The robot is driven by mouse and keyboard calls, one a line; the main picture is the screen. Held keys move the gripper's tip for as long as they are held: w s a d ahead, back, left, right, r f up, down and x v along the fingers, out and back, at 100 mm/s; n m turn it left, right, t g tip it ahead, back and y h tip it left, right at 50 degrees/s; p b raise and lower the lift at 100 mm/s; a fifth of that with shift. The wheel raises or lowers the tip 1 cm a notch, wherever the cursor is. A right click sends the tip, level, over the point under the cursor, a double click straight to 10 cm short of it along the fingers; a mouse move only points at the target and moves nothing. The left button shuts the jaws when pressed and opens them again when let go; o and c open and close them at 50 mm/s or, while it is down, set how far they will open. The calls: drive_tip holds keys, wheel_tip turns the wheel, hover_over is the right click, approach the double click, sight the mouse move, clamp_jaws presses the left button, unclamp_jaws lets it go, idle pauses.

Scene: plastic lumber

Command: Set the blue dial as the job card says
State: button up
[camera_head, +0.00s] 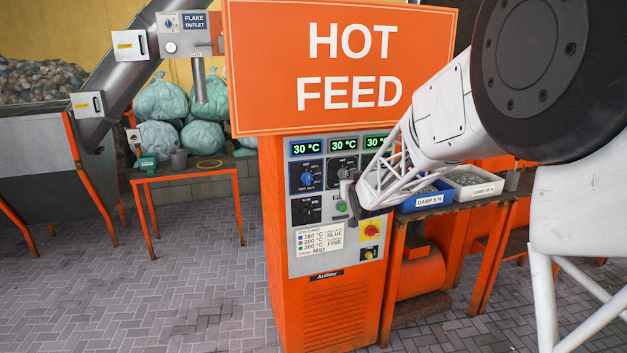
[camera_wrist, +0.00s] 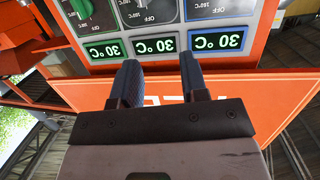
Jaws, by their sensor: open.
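The blue dial (camera_head: 307,179) is at the upper left of the control panel in the head view, its pointer too small to read surely. The display (camera_head: 305,147) above it reads 30 °C. The job card (camera_head: 320,241) is low on the panel; its blue-marked line appears to read 180 °C, with 200 °C on the two lines below. My gripper (camera_head: 350,197) is in front of the panel, right of the blue dial. In the wrist view my gripper (camera_wrist: 160,78) is open and empty, below the displays; only part of the blue dial's plate (camera_wrist: 205,10) shows at the top right.
A dark dial (camera_head: 343,172) is beside the blue one, and a black knob (camera_head: 307,211) is below it. A red stop button (camera_head: 372,230) is at the lower right. Trays (camera_head: 472,186) stand on the right bench. The HOT FEED sign (camera_head: 340,65) is above the panel.

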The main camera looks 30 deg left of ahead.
sight(309, 178)
drive_tip(key=a+f+n+y, duration=0.1)
drive_tip(key=a+f+y, duration=0.2)
drive_tip(key=a, duration=0.9)
drive_tip(key=shift+w+f+n, duration=0.25)
drive_tip(key=shift+f+n, duration=0.05)
drive_tip(key=shift+f, duration=0.25)
drive_tip(key=shift+w+a, duration=0.1)
drive_tip(key=shift+w, duration=0.05)
drive_tip(key=shift+x, duration=3.75)
clamp_jaws()
